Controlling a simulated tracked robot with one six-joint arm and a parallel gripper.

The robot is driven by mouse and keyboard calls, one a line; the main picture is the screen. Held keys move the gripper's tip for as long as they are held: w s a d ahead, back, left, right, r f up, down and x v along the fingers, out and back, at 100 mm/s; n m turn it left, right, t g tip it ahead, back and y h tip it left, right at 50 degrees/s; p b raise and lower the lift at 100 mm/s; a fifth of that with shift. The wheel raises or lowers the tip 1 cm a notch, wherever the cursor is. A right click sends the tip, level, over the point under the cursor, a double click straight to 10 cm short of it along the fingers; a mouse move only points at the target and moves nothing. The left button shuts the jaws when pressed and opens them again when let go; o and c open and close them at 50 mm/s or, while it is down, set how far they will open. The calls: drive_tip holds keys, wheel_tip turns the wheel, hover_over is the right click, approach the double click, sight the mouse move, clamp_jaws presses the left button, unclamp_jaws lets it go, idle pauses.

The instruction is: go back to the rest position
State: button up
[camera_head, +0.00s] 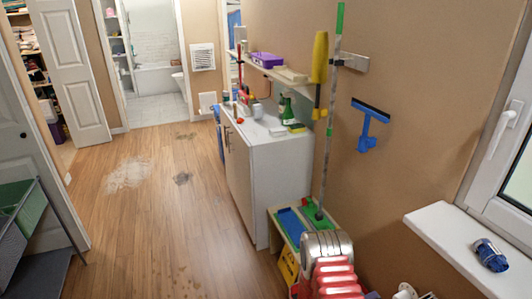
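My gripper does not show in the head camera view. I cannot tell whether it is open, shut or holding anything. The task names no object of its own. The view looks down a room with a wooden floor (150,225) and a tan wall on the right.
A white cabinet (270,175) with bottles on top stands along the right wall, under a shelf. A red and silver object (332,270) is in front. A windowsill (465,240) holds a blue object (490,255). A dark rack (25,230) stands at left. The middle floor is open, with stains.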

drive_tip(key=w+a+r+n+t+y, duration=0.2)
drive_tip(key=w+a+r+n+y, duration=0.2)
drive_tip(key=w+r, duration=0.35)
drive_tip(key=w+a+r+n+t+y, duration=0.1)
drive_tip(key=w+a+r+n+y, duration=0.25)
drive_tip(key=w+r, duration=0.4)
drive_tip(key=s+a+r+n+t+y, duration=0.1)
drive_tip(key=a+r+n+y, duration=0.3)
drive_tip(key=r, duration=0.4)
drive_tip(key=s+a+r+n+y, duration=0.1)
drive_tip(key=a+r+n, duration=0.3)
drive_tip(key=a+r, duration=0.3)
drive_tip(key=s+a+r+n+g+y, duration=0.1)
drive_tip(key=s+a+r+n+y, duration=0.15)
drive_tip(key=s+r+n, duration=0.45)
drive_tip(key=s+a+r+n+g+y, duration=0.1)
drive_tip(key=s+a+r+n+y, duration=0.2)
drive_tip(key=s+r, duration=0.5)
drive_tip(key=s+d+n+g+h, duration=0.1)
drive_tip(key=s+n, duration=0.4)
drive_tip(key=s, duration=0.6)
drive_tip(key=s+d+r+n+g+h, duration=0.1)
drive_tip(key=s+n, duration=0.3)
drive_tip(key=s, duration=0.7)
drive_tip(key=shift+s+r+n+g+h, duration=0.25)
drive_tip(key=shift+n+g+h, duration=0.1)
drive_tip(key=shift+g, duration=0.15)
